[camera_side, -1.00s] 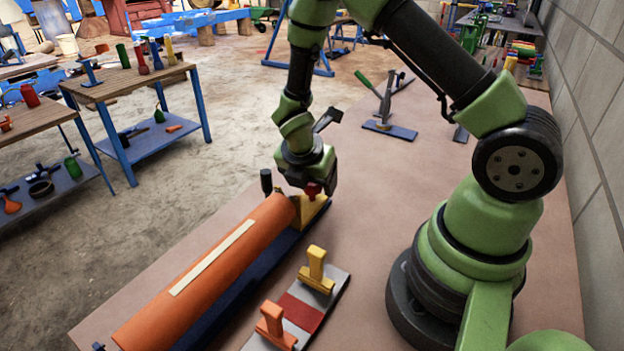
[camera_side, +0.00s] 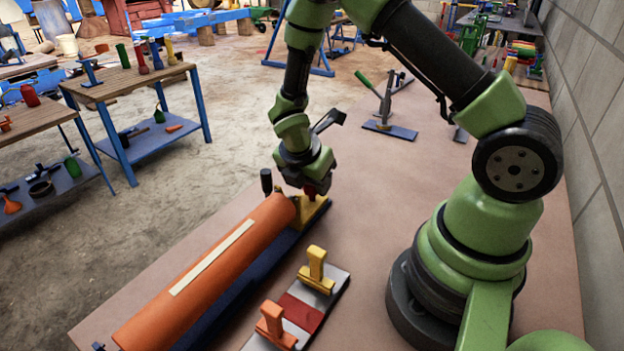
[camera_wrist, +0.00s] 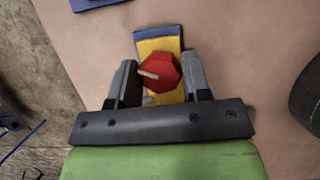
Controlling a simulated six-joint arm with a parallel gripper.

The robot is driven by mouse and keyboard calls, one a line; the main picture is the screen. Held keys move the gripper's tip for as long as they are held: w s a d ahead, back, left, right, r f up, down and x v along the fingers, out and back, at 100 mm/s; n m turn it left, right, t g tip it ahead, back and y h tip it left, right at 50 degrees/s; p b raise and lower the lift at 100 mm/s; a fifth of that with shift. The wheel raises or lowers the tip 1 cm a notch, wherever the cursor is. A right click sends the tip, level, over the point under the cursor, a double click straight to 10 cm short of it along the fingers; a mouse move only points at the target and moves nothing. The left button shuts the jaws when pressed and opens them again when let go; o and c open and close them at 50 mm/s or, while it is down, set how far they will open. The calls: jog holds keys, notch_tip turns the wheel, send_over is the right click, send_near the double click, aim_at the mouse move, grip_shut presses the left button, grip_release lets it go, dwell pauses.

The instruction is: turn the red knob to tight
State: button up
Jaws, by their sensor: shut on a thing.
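The red knob (camera_wrist: 163,72) is an angular red piece with a pale pointer line, which points to the upper right-to-left side in the wrist view. It sits over a yellow bracket (camera_wrist: 158,46), which also shows at the end of the orange cylinder in the side view (camera_side: 314,207). My gripper (camera_wrist: 160,80) is shut on the red knob, with one dark finger on each side of it. In the side view my gripper (camera_side: 310,186) points down over the bracket and hides most of the knob. Any tight marking is not readable.
The long orange cylinder (camera_side: 210,270) lies on a blue base beside the bracket. A grey and red plate (camera_side: 303,312) with a yellow handle (camera_side: 316,270) and an orange handle (camera_side: 273,325) lies nearby. A green-handled lever (camera_side: 383,105) stands farther back. Bench space between is clear.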

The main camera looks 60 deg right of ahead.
jog(key=m+g, duration=0.1)
jog(key=m, duration=0.2)
jog(key=m+g, duration=0.1)
jog(key=m, duration=0.2)
jog(key=shift+y, duration=0.3)
jog(key=m+g, duration=0.1)
jog(key=m, duration=0.2)
jog(key=m+g+y, duration=0.1)
jog(key=m, duration=0.2)
jog(key=shift+d+m+y, duration=0.1)
jog(key=shift+m+y, duration=0.2)
jog(key=o, duration=0.9)
jog(key=shift+o, duration=0.2)
jog(key=shift+w+r, duration=0.15)
jog(key=v, duration=0.9)
jog(key=shift+r, duration=0.35)
